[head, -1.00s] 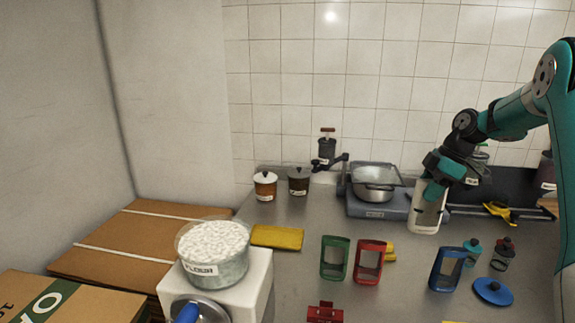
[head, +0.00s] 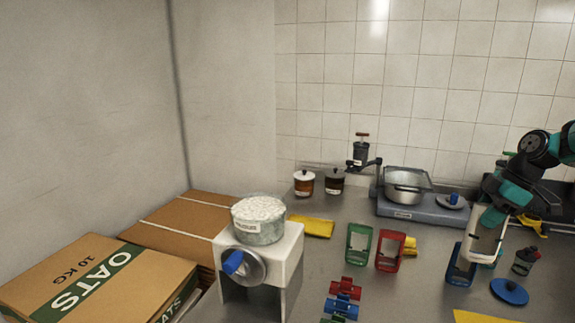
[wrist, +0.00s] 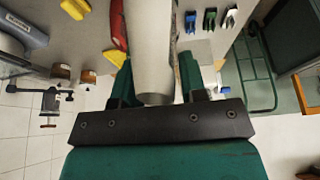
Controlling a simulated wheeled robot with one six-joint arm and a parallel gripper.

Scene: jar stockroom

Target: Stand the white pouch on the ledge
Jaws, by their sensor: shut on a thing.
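My gripper (head: 492,212) is shut on the white pouch (head: 485,244), which hangs below the jaws above the right side of the grey worktop. In the head view the pouch appears close to the blue upright frame; I cannot tell the gap. In the wrist view the pouch (wrist: 152,40) is a pale, rounded body between the two green fingers (wrist: 155,90). I cannot make out for sure which surface is the ledge.
A green frame (head: 359,243), a red frame (head: 389,251) and a blue frame (head: 460,268) stand on the worktop. A scale with a steel pan (head: 405,188) is behind. A white dispenser (head: 285,262) with a filled tub and an oats carton (head: 100,285) are left.

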